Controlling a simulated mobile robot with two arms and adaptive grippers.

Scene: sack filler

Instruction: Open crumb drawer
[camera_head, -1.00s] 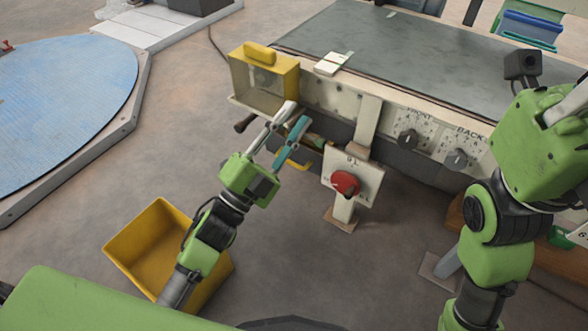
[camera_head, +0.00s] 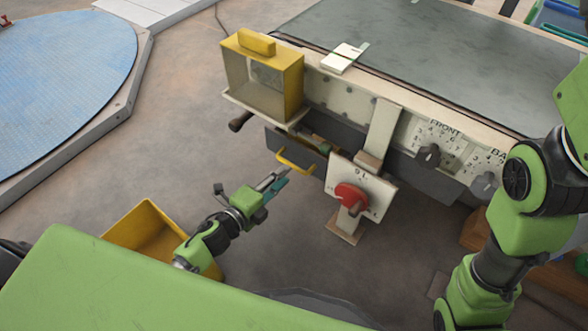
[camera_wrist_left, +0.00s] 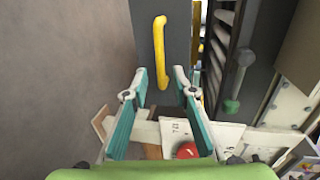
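The crumb drawer has a dark grey front (camera_head: 283,146) low under the machine's left end, and it shows in the left wrist view (camera_wrist_left: 178,42). Its yellow bar handle (camera_head: 294,163) stands out from the front. In the left wrist view the handle (camera_wrist_left: 159,53) lies just beyond the gap between my fingertips. I cannot tell whether the drawer is fully in. My left gripper (camera_head: 279,179) is just short of the handle, with its fingers apart and nothing between them; it also shows in the left wrist view (camera_wrist_left: 160,80). My right gripper is outside the head view.
A yellow box with a clear front (camera_head: 263,75) sits above the drawer. A panel with a red knob (camera_head: 351,195) stands close on the right of the drawer. A yellow bin (camera_head: 145,225) is on the floor at left. The floor before the drawer is clear.

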